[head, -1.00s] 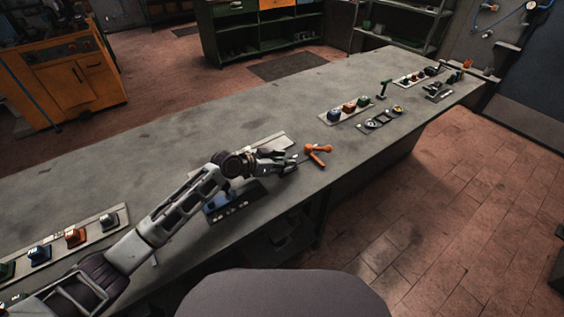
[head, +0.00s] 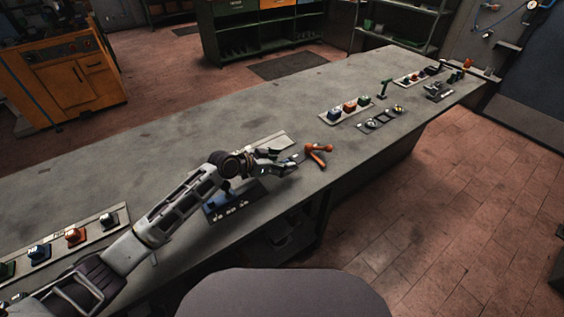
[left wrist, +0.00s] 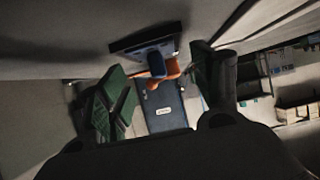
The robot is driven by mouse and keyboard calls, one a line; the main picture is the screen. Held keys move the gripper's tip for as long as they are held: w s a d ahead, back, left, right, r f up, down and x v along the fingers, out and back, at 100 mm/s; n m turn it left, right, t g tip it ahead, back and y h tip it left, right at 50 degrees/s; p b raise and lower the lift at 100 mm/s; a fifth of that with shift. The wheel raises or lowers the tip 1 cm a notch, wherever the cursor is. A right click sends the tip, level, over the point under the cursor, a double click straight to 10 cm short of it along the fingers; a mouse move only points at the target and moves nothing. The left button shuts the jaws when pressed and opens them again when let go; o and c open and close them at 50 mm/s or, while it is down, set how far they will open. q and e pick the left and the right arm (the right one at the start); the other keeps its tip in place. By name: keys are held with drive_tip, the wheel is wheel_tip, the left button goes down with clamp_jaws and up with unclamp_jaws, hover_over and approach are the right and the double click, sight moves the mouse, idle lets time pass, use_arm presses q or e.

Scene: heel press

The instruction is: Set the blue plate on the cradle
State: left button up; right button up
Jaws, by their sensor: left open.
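My left gripper (head: 291,161) is open over the bench, just left of an orange lever (head: 318,150). A gap shows between the fingers and the lever. In the left wrist view, an orange piece (left wrist: 172,70) and a blue piece (left wrist: 157,64) by a dark plate (left wrist: 142,44) show between the spread fingers (left wrist: 160,85). The jaws hold nothing visible. A dark panel (head: 238,207) with a blue part lies under my left arm, partly hidden by it. I cannot tell which blue thing is the plate, or pick out the cradle for sure. My right gripper is out of view.
The long grey bench (head: 130,160) is largely clear behind my arm. A strip of coloured blocks (head: 75,237) lies at the left. Farther right are another block strip (head: 349,108), a panel with round parts (head: 381,119) and a green lever (head: 385,87).

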use_arm(q)
drive_tip(key=shift+v, duration=3.4)
